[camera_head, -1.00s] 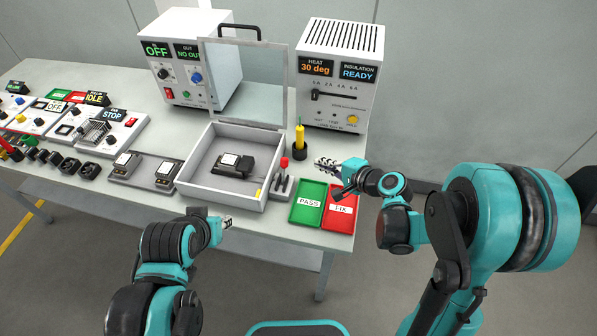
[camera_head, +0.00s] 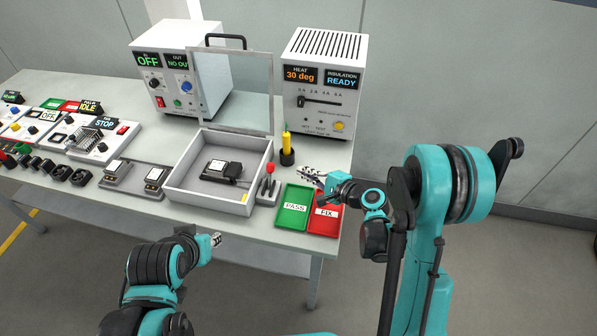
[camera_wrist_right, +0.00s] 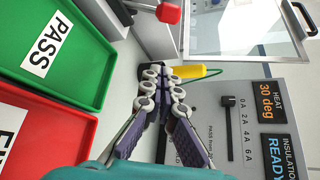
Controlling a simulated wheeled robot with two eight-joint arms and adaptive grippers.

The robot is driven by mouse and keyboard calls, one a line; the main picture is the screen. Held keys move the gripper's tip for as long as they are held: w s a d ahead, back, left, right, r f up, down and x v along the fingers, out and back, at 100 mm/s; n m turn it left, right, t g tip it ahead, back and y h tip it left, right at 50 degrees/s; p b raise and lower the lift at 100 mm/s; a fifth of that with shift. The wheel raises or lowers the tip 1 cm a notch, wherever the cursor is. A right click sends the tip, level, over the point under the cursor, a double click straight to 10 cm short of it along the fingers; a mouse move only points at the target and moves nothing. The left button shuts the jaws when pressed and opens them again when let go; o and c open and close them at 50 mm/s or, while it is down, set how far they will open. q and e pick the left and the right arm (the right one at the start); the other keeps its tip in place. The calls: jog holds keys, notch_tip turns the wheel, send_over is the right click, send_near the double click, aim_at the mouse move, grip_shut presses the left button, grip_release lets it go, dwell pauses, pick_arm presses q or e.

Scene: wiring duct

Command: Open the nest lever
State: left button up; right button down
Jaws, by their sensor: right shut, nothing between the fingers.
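The nest lever, with a red knob (camera_head: 270,168) on a grey base, stands at the right side of a grey open box (camera_head: 182,188). The knob also shows at the top of the right wrist view (camera_wrist_right: 168,13). A black part with a white label (camera_head: 218,170) lies in the box.
A green PASS tray (camera_head: 292,220) and red FIX tray (camera_head: 325,222) lie right of the lever. A yellow-handled tool (camera_head: 286,143) stands behind it. The box's clear lid (camera_head: 235,90) stands upright. The heat tester (camera_head: 322,90) is at the back right.

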aim_at(270, 176)
jog(key=b+x, duration=0.1)
jog(key=x, duration=0.6)
jog(key=shift+w+a+f+b, duration=0.15)
jog(key=shift+a+f+b, duration=0.1)
jog(key=shift+b, duration=0.05)
jog(key=shift+s+a+r, duration=0.95)
jog(key=shift+s+a, duration=0.2)
jog(key=shift+a, duration=0.05)
jog(key=shift+w+b, duration=0.1)
jog(key=shift+b, duration=0.25)
